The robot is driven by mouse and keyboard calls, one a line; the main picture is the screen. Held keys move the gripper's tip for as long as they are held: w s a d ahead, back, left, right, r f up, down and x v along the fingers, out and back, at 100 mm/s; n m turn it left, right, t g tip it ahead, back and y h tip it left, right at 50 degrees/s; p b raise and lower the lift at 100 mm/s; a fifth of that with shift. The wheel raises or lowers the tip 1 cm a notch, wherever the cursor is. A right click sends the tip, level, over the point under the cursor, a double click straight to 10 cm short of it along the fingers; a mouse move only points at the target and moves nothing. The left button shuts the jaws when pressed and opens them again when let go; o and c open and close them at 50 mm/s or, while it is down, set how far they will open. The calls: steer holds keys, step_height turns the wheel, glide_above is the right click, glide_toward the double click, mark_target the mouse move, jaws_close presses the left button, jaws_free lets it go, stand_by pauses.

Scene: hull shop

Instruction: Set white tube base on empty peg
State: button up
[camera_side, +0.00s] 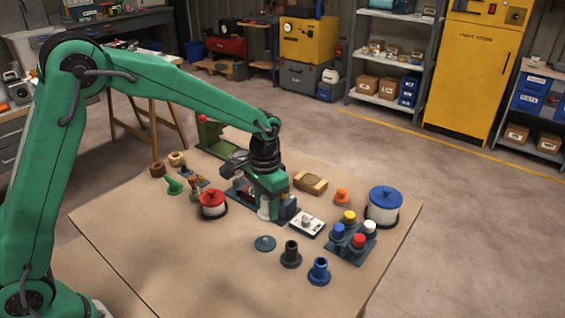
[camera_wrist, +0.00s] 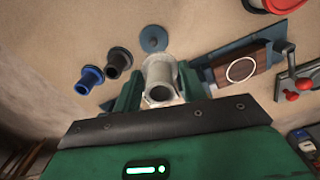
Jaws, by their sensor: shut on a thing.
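The white tube base (camera_wrist: 160,72) is between the green jaws of my gripper (camera_wrist: 160,84) in the wrist view, its open end facing the camera. In the side view my gripper (camera_side: 266,205) is over the near end of a blue-grey fixture board (camera_side: 239,203), the white tube base (camera_side: 264,211) partly hidden by it. I cannot tell whether the tube touches the board. A round blue-grey disc with a small stub (camera_side: 265,243), bare on top, lies just in front; it also shows in the wrist view (camera_wrist: 153,38). A black tube base (camera_side: 291,256) and a blue one (camera_side: 319,271) stand upright to its right.
A rack of coloured caps (camera_side: 351,243) and a blue-lidded pot (camera_side: 383,206) stand at the right. A white switch box (camera_side: 306,223) is close to my gripper's right. A red-lidded pot (camera_side: 213,204) is to its left. The table's front left is clear.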

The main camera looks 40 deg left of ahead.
mark_target(265, 239)
steer(key=shift+s+d+f, duration=0.25)
steer(key=shift+s+f, duration=0.55)
steer(key=shift+f, duration=0.15)
steer(key=shift+f, duration=2.7)
steer(key=shift+f, duration=0.65)
steer(key=o, duration=0.7)
steer(key=shift+r, duration=0.1)
steer(key=shift+r, duration=5.45)
